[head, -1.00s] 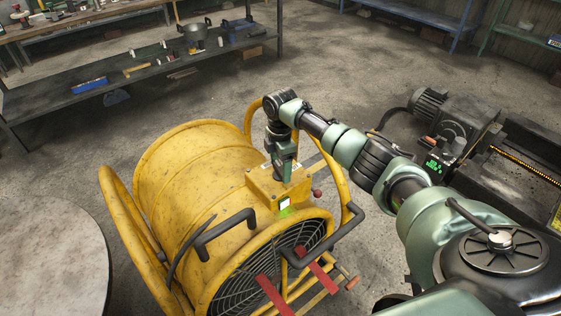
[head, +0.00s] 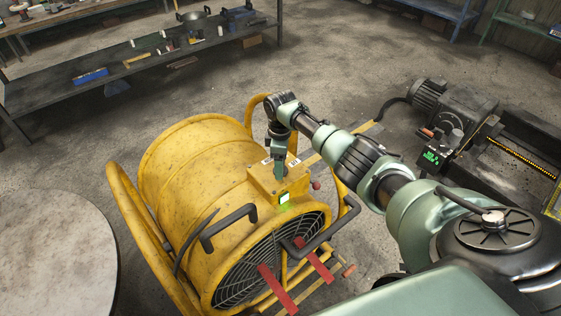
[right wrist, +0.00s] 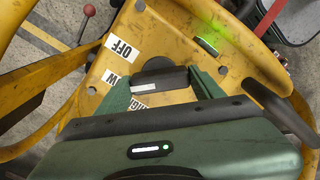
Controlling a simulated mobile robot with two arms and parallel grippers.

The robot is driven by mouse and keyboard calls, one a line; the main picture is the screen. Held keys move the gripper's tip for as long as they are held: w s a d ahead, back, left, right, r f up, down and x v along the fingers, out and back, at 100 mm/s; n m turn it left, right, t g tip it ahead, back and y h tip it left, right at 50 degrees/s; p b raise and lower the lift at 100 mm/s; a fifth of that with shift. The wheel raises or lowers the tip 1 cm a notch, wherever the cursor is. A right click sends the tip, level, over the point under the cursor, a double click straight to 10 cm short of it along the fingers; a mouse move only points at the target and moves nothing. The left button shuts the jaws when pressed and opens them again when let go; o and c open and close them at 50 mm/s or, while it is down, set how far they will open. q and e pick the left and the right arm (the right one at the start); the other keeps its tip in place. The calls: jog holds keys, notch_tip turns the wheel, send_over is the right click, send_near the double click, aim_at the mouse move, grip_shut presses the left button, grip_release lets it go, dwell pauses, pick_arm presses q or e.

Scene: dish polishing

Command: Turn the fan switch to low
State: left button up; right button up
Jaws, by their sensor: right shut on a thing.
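The yellow drum fan (head: 190,180) stands on the floor in the head view. Its switch box (head: 262,182) is on top, with a lit green light (head: 284,198). My right gripper (head: 280,172) points down at this box. In the right wrist view my right gripper (right wrist: 162,87) has its green fingers on both sides of the dark switch knob (right wrist: 158,66) and is shut on it. A label reading OFF (right wrist: 122,47) shows beside it; two other labels are partly hidden by the fingers. I cannot tell the knob's setting for sure. My left gripper is out of view.
Dark handles (head: 228,228) and yellow tube frames surround the fan. A round table (head: 60,250) is at the left. A dark machine with a motor (head: 445,110) stands at the right. A shelf (head: 130,75) with tools is at the back. Open floor lies between.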

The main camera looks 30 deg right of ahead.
dwell(0.3)
jog(key=o, duration=1.4)
jog(key=shift+c, duration=0.2)
notch_tip(320, 180, up, 8)
jog(key=shift+f, duration=0.1)
